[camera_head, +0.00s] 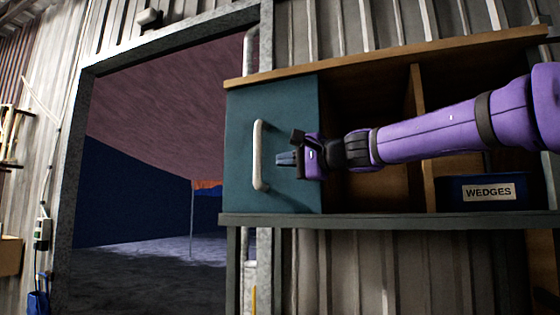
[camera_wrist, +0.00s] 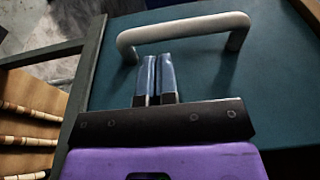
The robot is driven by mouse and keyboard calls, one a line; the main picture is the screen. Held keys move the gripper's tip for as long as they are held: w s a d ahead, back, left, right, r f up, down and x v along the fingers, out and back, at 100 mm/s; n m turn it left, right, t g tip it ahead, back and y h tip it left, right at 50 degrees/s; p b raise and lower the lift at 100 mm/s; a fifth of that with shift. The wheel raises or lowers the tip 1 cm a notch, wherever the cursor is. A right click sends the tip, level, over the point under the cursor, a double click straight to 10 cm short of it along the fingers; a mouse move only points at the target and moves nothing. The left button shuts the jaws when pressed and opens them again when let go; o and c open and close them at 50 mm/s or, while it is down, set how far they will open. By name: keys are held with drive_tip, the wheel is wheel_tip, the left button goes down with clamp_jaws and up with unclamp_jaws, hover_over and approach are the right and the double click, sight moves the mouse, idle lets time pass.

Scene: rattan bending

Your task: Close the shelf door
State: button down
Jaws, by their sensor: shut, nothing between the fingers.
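The shelf door (camera_head: 240,150) is a teal panel at the left end of the wooden shelf (camera_head: 412,120). A pale bar handle (camera_head: 258,156) stands upright on it in the head view. The wrist view shows the door (camera_wrist: 270,90) close up, with the handle (camera_wrist: 185,32) just beyond my fingertips. My gripper (camera_head: 287,158) is in front of the door, right of the handle; it also shows in the wrist view (camera_wrist: 157,66). Its fingers are together and empty, apart from the handle. I cannot tell whether they touch the door panel.
A dark blue bin marked WEDGES (camera_head: 488,192) sits in the right compartment. The compartment behind my arm looks empty. A wide doorway (camera_head: 75,190) opens to the left of the shelf. The wrist view shows several light rods (camera_wrist: 30,140) at lower left.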

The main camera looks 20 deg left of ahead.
drive_tip(key=s+d, duration=0.1)
drive_tip(key=d, duration=0.8)
drive_tip(key=shift+s, duration=0.3)
drive_tip(key=shift+f, duration=0.1)
drive_tip(key=s+d+f+h, duration=0.6)
drive_tip(key=s+d+f, duration=0.3)
drive_tip(key=d, duration=0.5)
drive_tip(key=s+d+f+n+t+h, duration=0.1)
drive_tip(key=s+d+f+h, duration=0.4)
drive_tip(key=s+d+f, duration=0.4)
drive_tip(key=s+d+f+n+h, duration=0.1)
drive_tip(key=s+d+f+h, duration=0.5)
drive_tip(key=d+f, duration=0.8)
drive_tip(key=s+d, duration=0.3)
drive_tip(key=d, duration=0.4)
drive_tip(key=shift+d+f+t+h, duration=0.15)
drive_tip(key=shift+f+t+h, duration=0.15)
drive_tip(key=shift+f+t, duration=0.1)
